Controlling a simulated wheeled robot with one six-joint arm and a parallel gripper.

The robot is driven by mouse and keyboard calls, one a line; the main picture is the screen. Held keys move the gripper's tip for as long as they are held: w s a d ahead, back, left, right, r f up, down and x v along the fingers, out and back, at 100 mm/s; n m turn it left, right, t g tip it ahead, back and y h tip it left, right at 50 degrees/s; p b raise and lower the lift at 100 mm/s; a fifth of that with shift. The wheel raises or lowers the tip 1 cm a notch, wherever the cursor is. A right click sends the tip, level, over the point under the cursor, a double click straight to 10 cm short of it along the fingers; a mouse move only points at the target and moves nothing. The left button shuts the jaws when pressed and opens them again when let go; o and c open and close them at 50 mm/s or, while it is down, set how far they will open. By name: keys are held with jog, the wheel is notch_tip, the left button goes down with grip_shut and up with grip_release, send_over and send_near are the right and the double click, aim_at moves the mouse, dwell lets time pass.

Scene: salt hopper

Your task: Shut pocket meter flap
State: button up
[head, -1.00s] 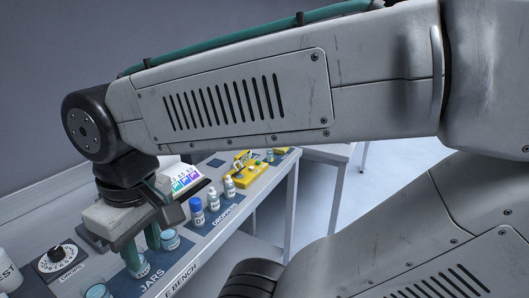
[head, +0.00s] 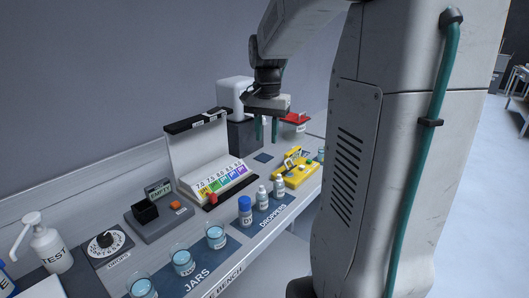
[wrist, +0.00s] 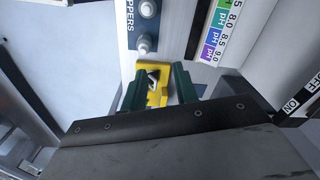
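The pocket meter (head: 296,172) is a yellow device on the bench, right of the pH colour chart. Its yellow flap (head: 291,155) stands raised at an angle; a green spot shows on the body. In the wrist view the yellow meter (wrist: 158,74) lies beyond and between my fingers. My gripper (head: 266,138) has two green fingers pointing down, above and behind the meter, apart from it. In the wrist view my gripper (wrist: 160,85) is open, with nothing between its fingers. My fingers and palm hide part of the meter there.
The pH chart stand (head: 198,155) stands left of the meter. White dropper bottles (head: 263,197) and a blue-capped bottle (head: 245,210) stand in front. A dark machine with a white top (head: 240,120) and a red tray (head: 293,118) are behind. Jars (head: 183,262) stand front left.

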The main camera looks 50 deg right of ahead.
aim_at(287, 153)
jog(key=d+f+m, duration=0.1)
jog(key=d, duration=0.2)
jog(key=d+f+m, duration=0.1)
jog(key=d, duration=0.3)
jog(key=w+d+f+m, duration=0.1)
jog(key=d, duration=0.2)
jog(key=shift+d+f+m, duration=0.3)
jog(key=shift+d+m, duration=0.1)
jog(key=shift+d+f, duration=0.15)
jog(key=shift+f, duration=0.2)
notch_tip(287, 153, down, 7)
jog(key=shift+w, duration=0.1)
grip_shut()
